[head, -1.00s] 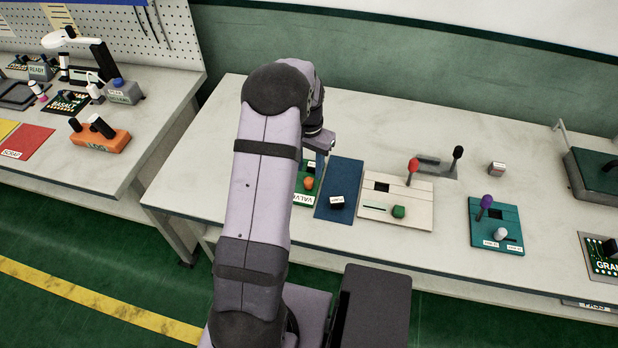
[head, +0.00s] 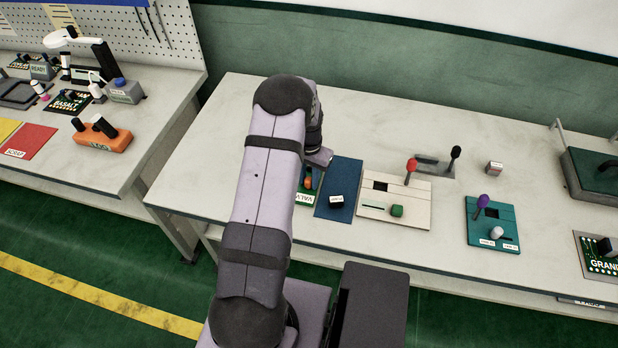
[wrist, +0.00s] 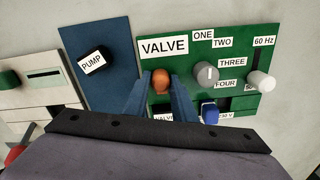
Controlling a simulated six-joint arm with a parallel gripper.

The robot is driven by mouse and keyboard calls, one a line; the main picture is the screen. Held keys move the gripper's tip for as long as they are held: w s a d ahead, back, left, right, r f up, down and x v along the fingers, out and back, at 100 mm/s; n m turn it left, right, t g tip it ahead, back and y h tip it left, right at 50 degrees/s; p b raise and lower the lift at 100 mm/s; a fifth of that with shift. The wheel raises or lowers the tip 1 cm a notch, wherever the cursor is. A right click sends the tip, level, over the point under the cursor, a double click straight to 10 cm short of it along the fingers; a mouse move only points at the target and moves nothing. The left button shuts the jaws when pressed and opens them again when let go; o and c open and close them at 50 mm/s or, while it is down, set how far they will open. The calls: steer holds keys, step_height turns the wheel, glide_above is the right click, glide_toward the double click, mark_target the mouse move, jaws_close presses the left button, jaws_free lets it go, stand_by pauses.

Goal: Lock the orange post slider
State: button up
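The orange post (wrist: 160,82) stands on a green panel (wrist: 222,60) beside a VALVE label. In the head view the orange post (head: 308,182) shows just right of my arm. My gripper (wrist: 160,84) points at the panel. Its two blue fingers lie to the left and right of the orange post with narrow gaps, so it looks open. I cannot tell whether the fingertips are level with the post's knob or above it. The post's slot is mostly hidden by the fingers and wrist. In the head view the fingers are hidden.
The panel also carries a grey knob (wrist: 206,74), a white knob (wrist: 261,82) and a blue knob (wrist: 209,112). A blue panel with a black PUMP knob (wrist: 92,60) adjoins it. A cream panel (head: 395,200) with red and green handles stands farther right.

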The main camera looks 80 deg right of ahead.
jaws_close()
steer(key=shift+d+f+b, duration=0.15)
steer(key=shift+d+b, duration=0.7)
steer(key=shift+d, duration=0.4)
steer(key=shift+r, duration=0.25)
steer(key=shift+d, duration=0.1)
steer(key=o, duration=0.6)
jaws_free()
steer(key=shift+c, duration=0.2)
steer(key=shift+f, duration=0.1)
step_height(320, 180, up, 7)
steer(key=b, duration=0.2)
steer(key=shift+r+b, duration=0.2)
steer(key=shift+b, duration=0.15)
